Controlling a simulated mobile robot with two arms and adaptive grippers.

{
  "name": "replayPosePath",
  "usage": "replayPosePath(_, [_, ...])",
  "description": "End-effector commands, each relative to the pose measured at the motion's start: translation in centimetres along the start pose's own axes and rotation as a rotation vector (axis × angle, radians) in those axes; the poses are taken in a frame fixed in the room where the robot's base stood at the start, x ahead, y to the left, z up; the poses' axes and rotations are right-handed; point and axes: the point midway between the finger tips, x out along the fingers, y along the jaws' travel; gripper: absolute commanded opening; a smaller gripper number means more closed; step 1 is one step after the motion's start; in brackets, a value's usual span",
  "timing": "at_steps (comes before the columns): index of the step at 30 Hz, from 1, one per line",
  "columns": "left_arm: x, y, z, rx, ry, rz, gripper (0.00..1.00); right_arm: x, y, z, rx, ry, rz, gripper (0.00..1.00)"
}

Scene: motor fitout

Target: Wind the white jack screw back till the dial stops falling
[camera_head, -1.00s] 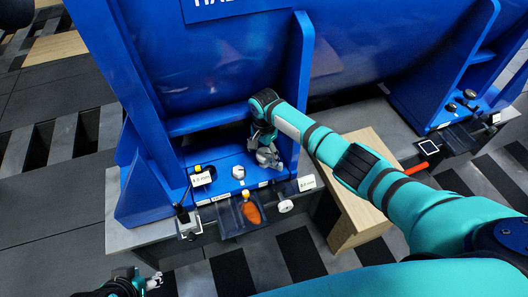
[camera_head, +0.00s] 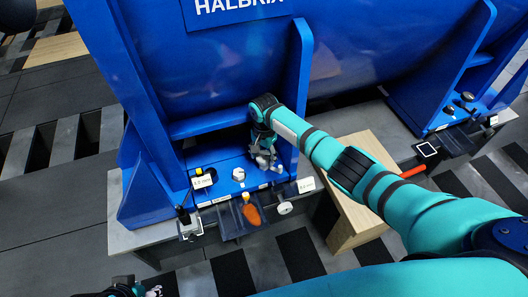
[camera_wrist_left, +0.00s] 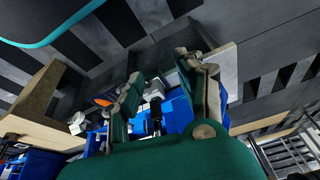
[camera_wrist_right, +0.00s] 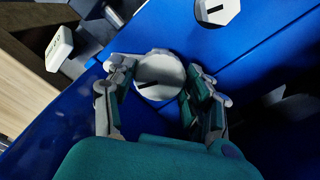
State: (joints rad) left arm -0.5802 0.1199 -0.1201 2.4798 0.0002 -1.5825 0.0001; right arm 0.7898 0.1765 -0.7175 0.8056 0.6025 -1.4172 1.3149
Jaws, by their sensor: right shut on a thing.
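My right gripper (camera_head: 265,158) is at the right of the blue machine foot (camera_head: 215,190), pointing down. In the right wrist view its fingers are on either side of a round white head with a black slot (camera_wrist_right: 158,75), shut on it. A second white slotted head (camera_wrist_right: 212,10) stands free; it also shows in the head view (camera_head: 238,174). A white round knob (camera_head: 285,208), perhaps the jack screw, sits on the front edge, clear of the gripper. Small readouts stand at left (camera_head: 202,181) and right (camera_head: 306,185); digits are unclear. My left gripper (camera_wrist_left: 165,80) is open and empty.
A wooden block (camera_head: 350,215) stands right of the foot. The upright blue rib (camera_head: 300,85) is close to my right wrist.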

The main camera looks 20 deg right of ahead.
Motion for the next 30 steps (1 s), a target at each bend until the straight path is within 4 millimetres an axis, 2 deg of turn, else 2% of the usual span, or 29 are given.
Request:
replayPosePath(3, [-1.2,-0.1,-0.4,0.000,0.001,0.000,0.38,-0.4,0.0,0.2,-0.064,-0.004,0.001,0.19])
replayPosePath(9, [4.3,0.2,-0.1,0.003,-0.030,0.005,0.38,-0.3,0.1,0.2,-0.206,-0.005,0.002,0.19])
replayPosePath(15, [7.6,0.3,0.6,0.006,-0.044,0.008,0.38,-0.1,0.1,0.1,-0.388,-0.004,0.002,0.19])
replayPosePath(21, [9.4,0.5,1.2,0.007,-0.052,0.009,0.38,-0.1,0.1,0.1,-0.580,-0.004,0.000,0.19])
replayPosePath(30, [11.0,0.5,1.9,0.009,-0.060,0.011,0.38,-0.1,0.1,0.1,-0.862,-0.003,0.001,0.19])
